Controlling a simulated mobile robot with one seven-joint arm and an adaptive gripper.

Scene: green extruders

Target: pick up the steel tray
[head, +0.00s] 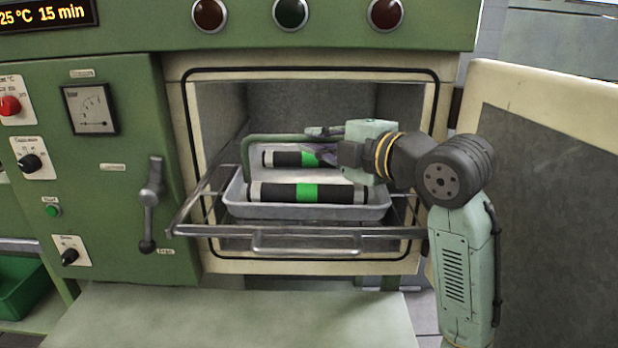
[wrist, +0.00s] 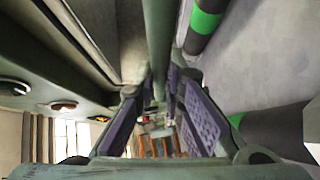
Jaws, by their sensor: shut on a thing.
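The steel tray (head: 305,211) sits on the pulled-out wire rack at the mouth of the open oven, in the head view. Two black cylinders with green bands lie in it, the front one (head: 309,193) and the back one (head: 284,159). A green bar handle (head: 270,140) arches over the tray. My gripper (head: 326,152) reaches in from the right above the tray. In the wrist view its purple finger pads (wrist: 160,95) are on both sides of the bar (wrist: 157,40), shut on it. The tray floor (wrist: 265,60) shows at right. My gripper hides the handle's right part.
The wire rack (head: 290,243) sticks out of the oven chamber (head: 305,110). The oven door (head: 545,170) stands open at right, close to my arm. A lever (head: 151,195) juts out at left. A pale green surface (head: 230,320) lies below, clear.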

